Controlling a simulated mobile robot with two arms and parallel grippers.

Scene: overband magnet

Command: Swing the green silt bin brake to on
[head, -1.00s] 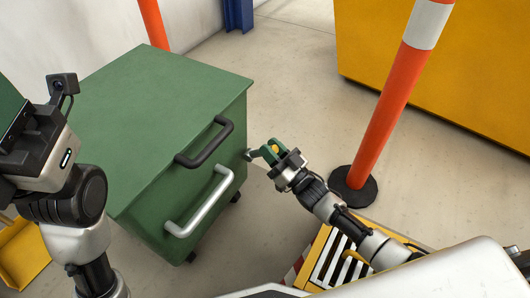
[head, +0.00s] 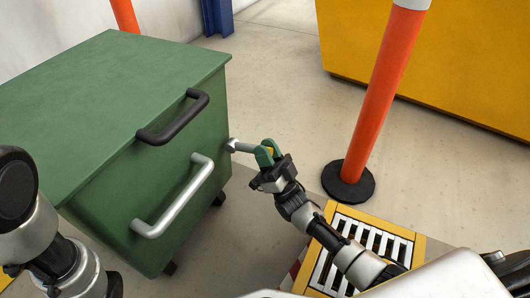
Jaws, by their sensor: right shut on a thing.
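The green silt bin (head: 120,110) stands at the left, with a flat lid, a black handle (head: 175,118) and a silver handle (head: 173,205) on its front. The brake lever (head: 240,146) is a short grey metal arm sticking out from the bin's right edge. My right gripper (head: 266,152), with green fingers, is shut on the lever's outer end. A little yellow shows between the fingers; they hide the rest of the grip. Whether the lever stands at on cannot be read. My left gripper is out of view; only part of that arm shows at lower left.
An orange post (head: 378,110) on a black round base stands right of my right gripper. A yellow-framed grate (head: 350,245) lies below my right arm. A large yellow container (head: 440,60) fills the upper right.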

